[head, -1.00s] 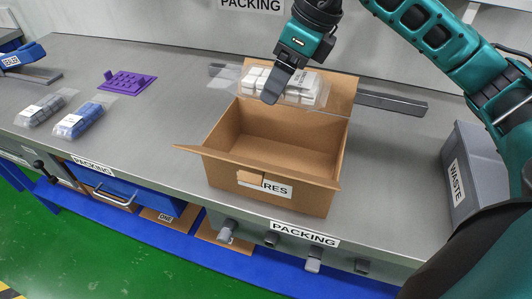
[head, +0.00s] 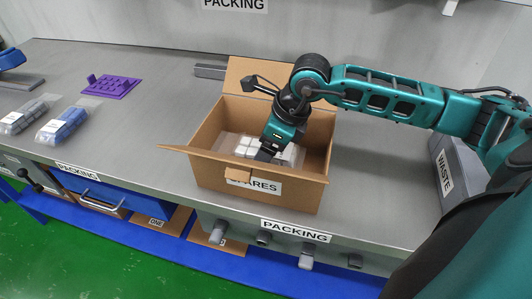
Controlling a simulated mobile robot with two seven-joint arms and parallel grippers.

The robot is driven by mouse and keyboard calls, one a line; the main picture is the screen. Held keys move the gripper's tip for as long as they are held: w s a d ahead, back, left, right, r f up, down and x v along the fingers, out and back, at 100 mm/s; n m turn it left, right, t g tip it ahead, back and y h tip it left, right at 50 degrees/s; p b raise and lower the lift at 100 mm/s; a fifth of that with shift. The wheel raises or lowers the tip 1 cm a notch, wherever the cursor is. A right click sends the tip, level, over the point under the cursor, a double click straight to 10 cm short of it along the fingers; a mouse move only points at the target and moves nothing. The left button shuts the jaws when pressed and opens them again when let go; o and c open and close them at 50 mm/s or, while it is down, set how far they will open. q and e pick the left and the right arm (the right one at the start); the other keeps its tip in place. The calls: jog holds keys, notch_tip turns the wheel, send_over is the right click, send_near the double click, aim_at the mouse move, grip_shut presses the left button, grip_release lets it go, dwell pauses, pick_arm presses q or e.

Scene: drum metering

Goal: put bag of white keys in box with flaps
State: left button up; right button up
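The clear bag of white keys (head: 243,147) is inside the open cardboard box with flaps (head: 212,168), low between its walls. The box is labelled SPARES and stands on the grey bench. My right gripper (head: 267,155) reaches down into the box, with its fingers at the bag. The gripper hides part of the bag, and the front wall hides its lower edge. I cannot tell whether the fingers still grip the bag or whether it rests on the box floor. My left gripper is not in view.
A bag of blue keys (head: 66,122) and a bag of grey keys (head: 30,113) lie on the bench at left, near a purple key tray (head: 110,87). A grey WASTE bin (head: 455,165) stands at right. The bench between the bags and box is clear.

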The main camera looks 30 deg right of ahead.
notch_tip(320, 180, down, 2)
jog(key=shift+f, duration=0.2)
jog(key=o, duration=1.1)
jog(key=shift+r, duration=0.1)
jog(key=v, duration=1.2)
jog(key=shift+w, duration=0.1)
